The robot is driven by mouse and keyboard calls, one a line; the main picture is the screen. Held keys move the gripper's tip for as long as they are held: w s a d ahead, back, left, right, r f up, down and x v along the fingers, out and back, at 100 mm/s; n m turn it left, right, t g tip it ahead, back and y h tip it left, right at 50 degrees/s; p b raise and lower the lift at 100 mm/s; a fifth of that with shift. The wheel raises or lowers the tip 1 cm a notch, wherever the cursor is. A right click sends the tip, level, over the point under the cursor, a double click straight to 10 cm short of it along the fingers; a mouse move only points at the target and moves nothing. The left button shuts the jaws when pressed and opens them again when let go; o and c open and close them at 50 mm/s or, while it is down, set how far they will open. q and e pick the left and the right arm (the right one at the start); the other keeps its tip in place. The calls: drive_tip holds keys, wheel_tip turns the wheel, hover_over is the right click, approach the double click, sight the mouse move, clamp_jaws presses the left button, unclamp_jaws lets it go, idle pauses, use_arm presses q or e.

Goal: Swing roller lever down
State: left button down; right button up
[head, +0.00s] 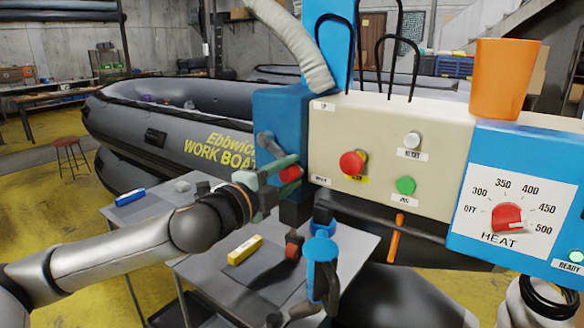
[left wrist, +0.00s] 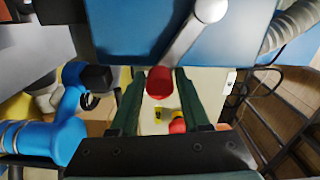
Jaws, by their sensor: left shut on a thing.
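The roller lever (head: 266,143) is a grey arm on the side of the blue machine housing (head: 275,108), with a red knob (head: 290,174) at its lower end. In the head view it slants down to the right from its pivot. My left gripper (head: 272,178) is shut on the red knob. In the left wrist view the knob (left wrist: 160,83) sits between the green fingers of the gripper (left wrist: 158,90), and the grey lever arm (left wrist: 196,28) runs up from it. My right gripper is not in view.
A cream control box (head: 330,135) with red and green buttons is right of the lever. A blue heat panel (head: 465,180) and orange cup (head: 500,80) are further right. A grey boat (head: 190,125) lies behind.

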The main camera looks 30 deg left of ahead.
use_arm(q)
drive_tip(key=shift+a+f+m, duration=0.15)
drive_tip(key=shift+f+m, duration=0.15)
drive_tip(key=shift+f, duration=0.25)
drive_tip(key=c, duration=0.8)
unclamp_jaws()
drive_tip(key=shift+o, duration=1.4)
drive_tip(key=shift+a+r, duration=0.15)
drive_tip(key=shift+a, duration=0.05)
